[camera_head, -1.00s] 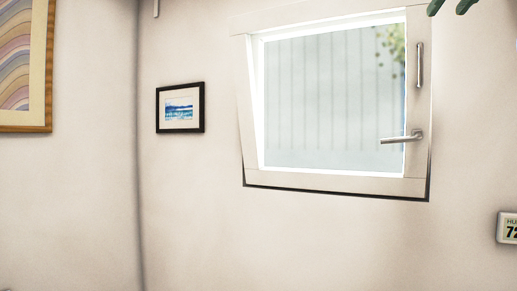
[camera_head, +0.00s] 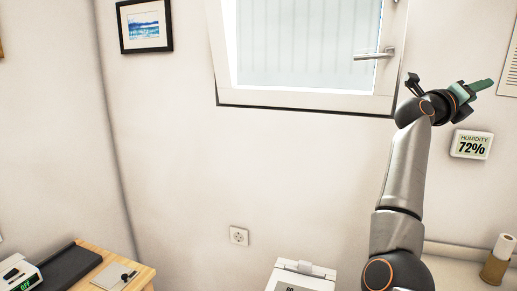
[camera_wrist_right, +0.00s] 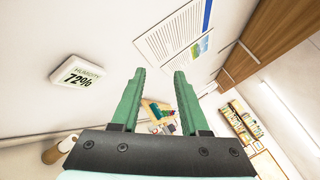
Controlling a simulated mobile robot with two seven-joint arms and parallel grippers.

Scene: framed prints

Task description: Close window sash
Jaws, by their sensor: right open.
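The white window sash (camera_head: 300,98) is at the top of the head view, its upper part cut off. A dark gap runs along its bottom edge and its frame looks tilted in the wall. A silver lever handle (camera_head: 375,55) on its right side points left, roughly level. My right gripper (camera_head: 483,85) is to the right of the sash, apart from it, pointing right. In the right wrist view my right gripper (camera_wrist_right: 160,75) has two green fingers apart with nothing between them. The sash is not in the wrist view. My left gripper is not in view.
A humidity display (camera_head: 471,145) reading 72% is on the wall just below my right gripper. A framed print (camera_head: 144,25) hangs left of the window. A wooden table (camera_head: 140,275) and a white device (camera_head: 300,278) stand low. The wall below the window is clear except for a socket (camera_head: 239,236).

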